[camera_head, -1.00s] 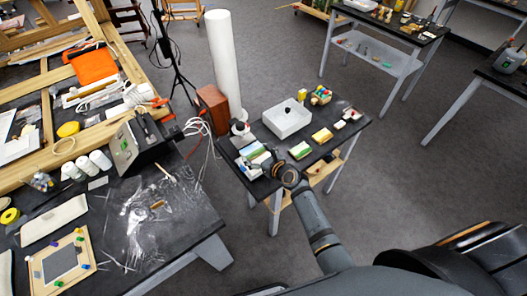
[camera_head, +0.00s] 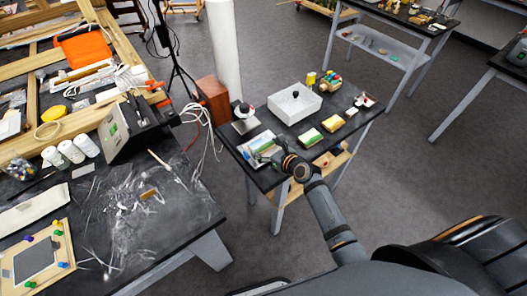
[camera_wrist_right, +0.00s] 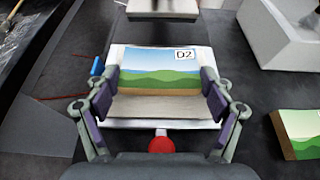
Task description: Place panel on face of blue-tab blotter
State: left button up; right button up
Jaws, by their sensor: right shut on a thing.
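The panel, a small board with a painted green-hill and blue-sky landscape and a "D2" label, shows in the right wrist view (camera_wrist_right: 155,72) and in the head view (camera_head: 263,141). My right gripper (camera_wrist_right: 160,80) is shut on its left and right sides; it also shows in the head view (camera_head: 273,150). A pale blotter (camera_wrist_right: 160,108) with a blue tab (camera_wrist_right: 97,66) on its left lies under the panel. The panel covers its far part; I cannot tell whether they touch. A red round knob (camera_wrist_right: 161,145) is at the near edge. My left gripper is out of view.
A white open box (camera_head: 295,104) stands behind, with a black-knobbed block (camera_head: 243,118) to its left. One shows in the wrist view (camera_wrist_right: 300,130).

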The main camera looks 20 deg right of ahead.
jog(key=shift+r, duration=0.1)
jog(key=shift+s+d, duration=0.15)
jog(key=o, duration=0.7)
jog(key=shift+d, duration=0.1)
jog(key=o, duration=0.3)
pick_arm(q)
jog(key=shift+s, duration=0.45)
pick_arm(e)
jog(key=shift+o, duration=0.2)
jog(key=p+v, duration=0.1)
jog(key=v, duration=1.1)
jog(key=shift+p, duration=0.3)
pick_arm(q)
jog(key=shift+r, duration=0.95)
